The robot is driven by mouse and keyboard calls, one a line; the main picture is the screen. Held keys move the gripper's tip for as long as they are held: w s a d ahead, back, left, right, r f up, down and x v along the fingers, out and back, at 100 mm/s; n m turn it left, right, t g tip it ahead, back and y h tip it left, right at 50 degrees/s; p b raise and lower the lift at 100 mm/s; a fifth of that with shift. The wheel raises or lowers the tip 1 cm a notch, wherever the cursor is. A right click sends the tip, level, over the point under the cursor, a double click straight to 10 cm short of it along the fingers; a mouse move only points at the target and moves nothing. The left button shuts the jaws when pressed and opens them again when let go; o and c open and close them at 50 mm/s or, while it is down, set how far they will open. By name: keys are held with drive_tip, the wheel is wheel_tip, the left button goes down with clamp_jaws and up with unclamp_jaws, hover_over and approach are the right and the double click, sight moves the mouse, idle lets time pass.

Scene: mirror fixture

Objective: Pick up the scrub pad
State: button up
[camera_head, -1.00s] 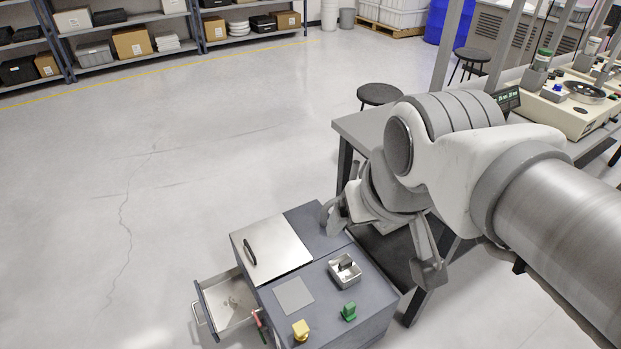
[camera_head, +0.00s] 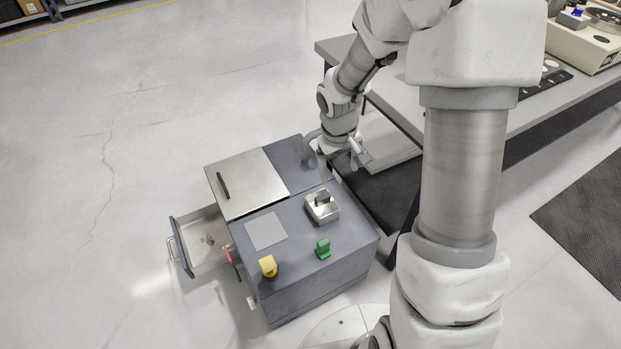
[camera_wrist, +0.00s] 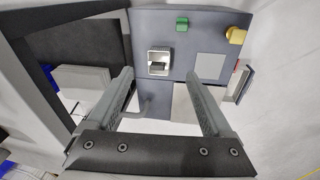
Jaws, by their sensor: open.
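A green piece (camera_head: 323,248) and a yellow piece (camera_head: 268,266) stand near the front edge. I cannot tell for sure which is the scrub pad. My gripper (camera_head: 336,166) is open and empty, above the cabinet's back right part, behind the tray. In the wrist view, the tray (camera_wrist: 159,62) shows just beyond the gap between my fingertips (camera_wrist: 158,77); the green piece (camera_wrist: 182,24) and yellow piece (camera_wrist: 236,35) are farther off.
The cabinet (camera_head: 300,287) has a flat grey square (camera_head: 266,231) and a metal lid (camera_head: 246,182) with a dark handle. An open drawer (camera_head: 204,241) juts out left, with a red-handled item (camera_head: 230,258) at its edge. A workbench (camera_head: 395,98) stands close on the right.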

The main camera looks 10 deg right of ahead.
sight(325, 240)
drive_tip(key=shift+n+g+y, duration=0.5)
drive_tip(key=shift+g+y, duration=0.1)
drive_tip(key=shift+g, duration=0.1)
drive_tip(key=f+b, duration=0.2)
drive_tip(key=f, duration=0.8)
drive_tip(key=a+f+b, duration=0.1)
drive_tip(key=f+b, duration=0.2)
drive_tip(key=f, duration=0.8)
drive_tip(key=a+f+b, duration=0.1)
drive_tip(key=f+b, duration=0.1)
drive_tip(key=f, duration=0.8)
drive_tip(key=shift+w+f, duration=0.2)
drive_tip(key=shift+f, duration=0.15)
drive_tip(key=shift+s+a+f+b, duration=0.15)
drive_tip(key=shift+f+b, duration=0.6)
drive_tip(key=shift+f, duration=0.7)
drive_tip(key=shift+s+a+f+b, duration=0.15)
drive_tip(key=shift+f+b, duration=0.6)
drive_tip(key=shift+f, duration=0.7)
drive_tip(key=shift+w, duration=0.1)
drive_tip(key=shift+c, duration=0.3)
clamp_jaws()
drive_tip(key=shift+r, duration=0.15)
